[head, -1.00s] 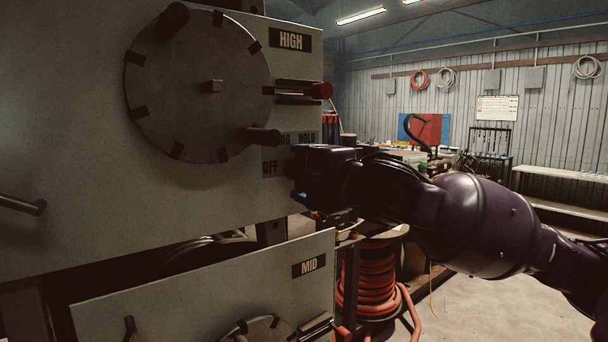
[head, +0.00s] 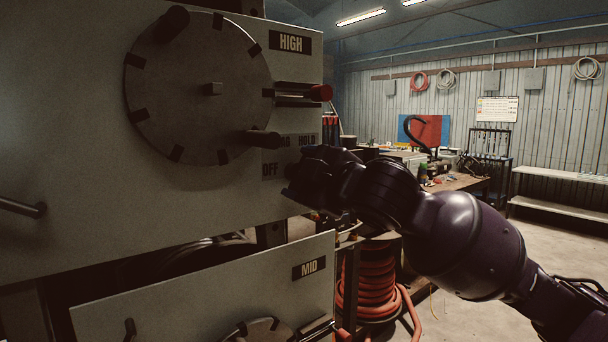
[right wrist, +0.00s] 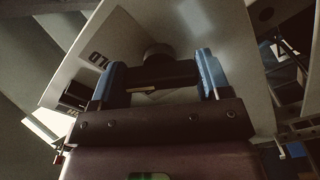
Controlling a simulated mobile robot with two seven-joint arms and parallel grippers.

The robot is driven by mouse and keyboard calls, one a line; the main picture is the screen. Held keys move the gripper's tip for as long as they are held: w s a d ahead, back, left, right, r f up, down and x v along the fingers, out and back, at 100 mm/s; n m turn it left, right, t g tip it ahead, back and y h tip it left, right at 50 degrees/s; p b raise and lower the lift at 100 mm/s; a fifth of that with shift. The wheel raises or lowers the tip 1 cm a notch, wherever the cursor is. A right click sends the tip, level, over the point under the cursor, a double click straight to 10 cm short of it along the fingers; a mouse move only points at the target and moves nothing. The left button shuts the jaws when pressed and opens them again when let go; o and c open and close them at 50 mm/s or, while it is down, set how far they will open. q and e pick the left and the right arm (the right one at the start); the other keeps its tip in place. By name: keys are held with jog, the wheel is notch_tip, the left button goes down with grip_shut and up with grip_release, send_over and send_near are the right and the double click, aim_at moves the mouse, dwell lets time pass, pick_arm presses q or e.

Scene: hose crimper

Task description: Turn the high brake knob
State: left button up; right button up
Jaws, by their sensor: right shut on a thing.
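In the right wrist view, the dark knob (right wrist: 158,72) shows between the two blue fingers of my right gripper (right wrist: 160,76). It has a round base against the panel and a bar with a pale mark. The fingers are shut on the bar. My left gripper is not in view.
A large round dial (head: 195,120) with protruding handles is on the high panel. A red-tipped lever (head: 318,93) sticks out above my right gripper. The MID panel (head: 200,295) stands below. A red hose reel (head: 370,275) is behind; open floor lies to the right.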

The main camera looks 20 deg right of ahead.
jog(key=o, duration=0.9)
jog(key=b+v, duration=0.2)
jog(key=v, duration=0.9)
jog(key=shift+a, duration=0.1)
